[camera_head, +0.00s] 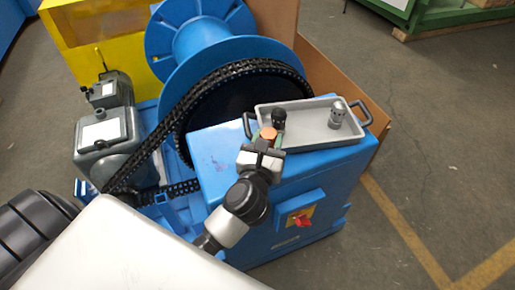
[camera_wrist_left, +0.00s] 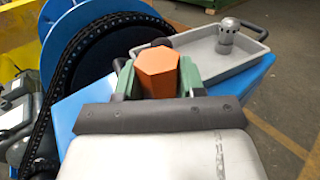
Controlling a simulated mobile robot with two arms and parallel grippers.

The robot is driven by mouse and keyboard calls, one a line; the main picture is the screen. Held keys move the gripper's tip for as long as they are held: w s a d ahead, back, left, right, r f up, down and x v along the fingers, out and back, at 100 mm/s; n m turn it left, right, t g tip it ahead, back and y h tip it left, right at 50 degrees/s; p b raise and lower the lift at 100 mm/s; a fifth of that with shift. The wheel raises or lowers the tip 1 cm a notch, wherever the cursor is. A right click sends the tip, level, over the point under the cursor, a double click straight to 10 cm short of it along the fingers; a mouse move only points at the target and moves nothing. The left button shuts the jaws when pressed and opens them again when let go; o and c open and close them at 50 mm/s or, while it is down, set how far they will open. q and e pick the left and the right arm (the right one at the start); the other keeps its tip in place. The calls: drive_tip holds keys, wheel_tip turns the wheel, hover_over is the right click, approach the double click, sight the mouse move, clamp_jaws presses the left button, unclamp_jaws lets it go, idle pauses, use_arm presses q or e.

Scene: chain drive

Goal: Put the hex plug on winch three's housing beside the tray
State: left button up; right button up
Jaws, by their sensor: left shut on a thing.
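The orange hex plug (camera_head: 268,133) is between the fingers of my left gripper (camera_head: 264,143), which is shut on it. In the left wrist view the plug (camera_wrist_left: 158,72) stands upright between the green fingers. The gripper is over the top of the blue winch housing (camera_head: 215,155), at the near left corner of the grey tray (camera_head: 300,133). I cannot tell whether the plug touches the housing, as its lower end is hidden. The tray lies on the housing's top. My right gripper is not in view.
The tray holds a black fitting (camera_head: 278,119) and a grey vented fitting (camera_head: 338,113). A black chain (camera_head: 150,150) and a blue drum (camera_head: 200,50) stand left of and behind the housing. A red switch (camera_head: 300,221) is on its front. Bare housing top shows left of the gripper.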

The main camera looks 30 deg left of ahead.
use_arm(q)
drive_tip(key=a+f, duration=0.2)
drive_tip(key=a, duration=0.2)
drive_tip(key=shift+a+f, duration=0.15)
drive_tip(key=shift+f, duration=0.25)
wheel_tip(320, 180, down, 4)
drive_tip(key=shift+r+b, duration=0.2)
drive_tip(key=shift+b, duration=0.7)
drive_tip(key=shift+w+f, duration=0.1)
drive_tip(key=shift+f, duration=0.05)
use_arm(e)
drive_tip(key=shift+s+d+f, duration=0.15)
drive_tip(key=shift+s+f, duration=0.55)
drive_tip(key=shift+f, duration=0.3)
use_arm(q)
drive_tip(key=shift+f, duration=0.1)
drive_tip(key=o, duration=0.9)
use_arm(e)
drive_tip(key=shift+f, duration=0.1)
